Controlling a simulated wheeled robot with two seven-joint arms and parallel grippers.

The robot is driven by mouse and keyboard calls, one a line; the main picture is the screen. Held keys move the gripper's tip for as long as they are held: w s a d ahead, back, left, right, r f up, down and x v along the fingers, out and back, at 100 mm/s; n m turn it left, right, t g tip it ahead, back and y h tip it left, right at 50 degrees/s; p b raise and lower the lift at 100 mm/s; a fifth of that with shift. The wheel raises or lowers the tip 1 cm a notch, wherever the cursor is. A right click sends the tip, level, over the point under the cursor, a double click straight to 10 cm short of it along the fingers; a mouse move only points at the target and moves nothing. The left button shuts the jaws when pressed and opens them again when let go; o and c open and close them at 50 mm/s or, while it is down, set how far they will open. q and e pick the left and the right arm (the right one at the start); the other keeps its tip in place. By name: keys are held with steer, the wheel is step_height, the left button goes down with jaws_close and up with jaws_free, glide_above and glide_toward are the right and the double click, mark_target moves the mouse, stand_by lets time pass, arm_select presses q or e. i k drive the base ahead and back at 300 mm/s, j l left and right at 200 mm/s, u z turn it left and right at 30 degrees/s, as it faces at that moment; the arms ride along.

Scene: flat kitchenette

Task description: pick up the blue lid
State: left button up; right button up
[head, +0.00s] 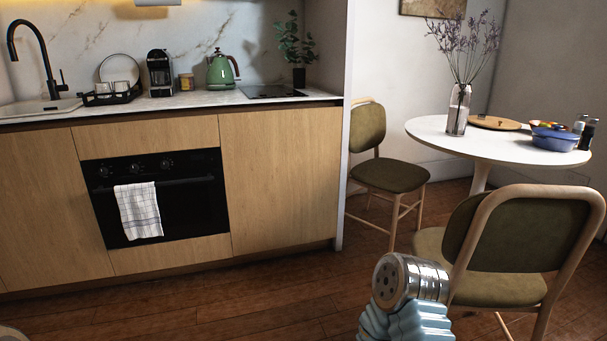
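A blue pot with a blue lid (556,131) on it stands on the right part of the round white table (440,132). The lid looks seated on the pot; it is small in the view, so its edge and knob are hard to make out. A metal and pale blue link of my arm shows at the bottom, right of the middle, well short of the table. Neither gripper is in view.
A chair (528,240) stands in front of the table, and another chair (385,172) at its left. A glass vase (458,110) with dried flowers, a round wooden board (495,123) and dark bottles (587,135) are near the pot. The floor before the cabinets is clear.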

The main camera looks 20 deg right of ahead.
mark_target(556, 132)
steer(key=k+l+z, duration=0.15)
steer(key=l, duration=1.75)
steer(key=l+z, duration=0.1)
steer(key=l, duration=1.85)
steer(key=i+l, duration=0.1)
steer(key=l, duration=0.35)
steer(key=i+l, duration=0.1)
steer(key=l, duration=0.3)
steer(key=i+l+z, duration=0.1)
steer(key=l, duration=0.35)
steer(key=i+l, duration=0.15)
steer(key=l, duration=0.25)
steer(key=i+l, duration=0.15)
steer(key=l, duration=0.3)
steer(key=i+l+z, duration=0.1)
steer(key=l, duration=0.3)
steer(key=i+l, duration=0.15)
steer(key=l, duration=0.3)
steer(key=i+l, duration=0.25)
